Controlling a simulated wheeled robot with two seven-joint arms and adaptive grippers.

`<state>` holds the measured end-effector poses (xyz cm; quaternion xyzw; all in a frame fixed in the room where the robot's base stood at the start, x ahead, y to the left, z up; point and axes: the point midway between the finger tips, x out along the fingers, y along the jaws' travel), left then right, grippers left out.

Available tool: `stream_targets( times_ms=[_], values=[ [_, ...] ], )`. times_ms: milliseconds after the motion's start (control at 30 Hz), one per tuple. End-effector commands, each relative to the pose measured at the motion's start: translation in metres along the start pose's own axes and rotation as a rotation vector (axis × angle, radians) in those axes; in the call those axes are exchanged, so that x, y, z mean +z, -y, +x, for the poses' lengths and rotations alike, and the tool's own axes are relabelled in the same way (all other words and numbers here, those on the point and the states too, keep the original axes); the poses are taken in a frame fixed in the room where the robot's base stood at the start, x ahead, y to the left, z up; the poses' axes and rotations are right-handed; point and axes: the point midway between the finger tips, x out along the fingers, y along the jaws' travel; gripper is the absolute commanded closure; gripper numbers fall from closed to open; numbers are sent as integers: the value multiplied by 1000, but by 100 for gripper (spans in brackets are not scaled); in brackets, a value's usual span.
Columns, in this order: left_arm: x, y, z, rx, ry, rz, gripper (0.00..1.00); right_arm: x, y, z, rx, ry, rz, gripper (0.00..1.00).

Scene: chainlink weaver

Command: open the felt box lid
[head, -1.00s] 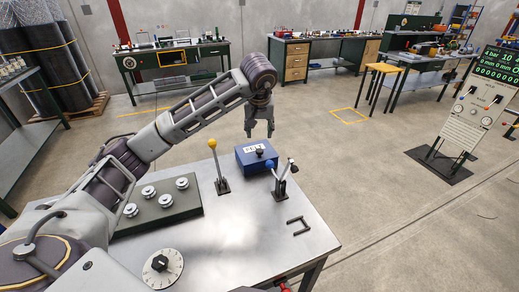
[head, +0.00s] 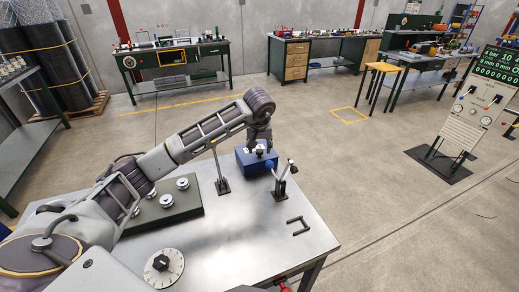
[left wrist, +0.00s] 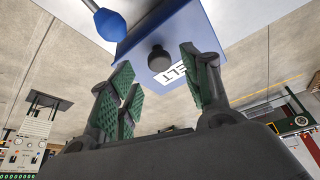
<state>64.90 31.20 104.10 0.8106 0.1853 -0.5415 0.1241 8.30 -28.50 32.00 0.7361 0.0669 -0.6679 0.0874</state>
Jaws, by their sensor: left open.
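The blue felt box (head: 243,165) stands near the far edge of the metal table, its lid down. In the left wrist view the box (left wrist: 205,25) shows a white label (left wrist: 168,74) and a dark round lid knob (left wrist: 160,58). My left gripper (head: 259,148) is at the box top in the head view. In the left wrist view its open green-padded fingers (left wrist: 163,85) lie to either side of the knob; I cannot tell whether they touch it. My right gripper is not in view.
A blue-knobbed lever (head: 270,165) stands close to the box's front right. Another lever (head: 219,172) stands to its left. A green block with round metal pieces (head: 170,211), a dial (head: 162,263) and a dark handle (head: 298,225) are on the table. The table's front middle (head: 235,240) is clear.

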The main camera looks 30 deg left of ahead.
Motion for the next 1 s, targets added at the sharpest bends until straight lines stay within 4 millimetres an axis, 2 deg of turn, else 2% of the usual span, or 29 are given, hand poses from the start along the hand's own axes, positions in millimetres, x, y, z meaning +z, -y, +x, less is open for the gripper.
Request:
stream_targets(
  times_ms=[100,300,700,1000],
  values=[
    [0,0,14,-1,2,0,52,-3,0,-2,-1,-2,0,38],
    [0,0,30,-1,1,-1,52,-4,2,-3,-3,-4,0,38],
    [0,0,34,0,0,0,52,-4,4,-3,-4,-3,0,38],
    [0,0,34,0,0,0,89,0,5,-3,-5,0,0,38]
  ],
)
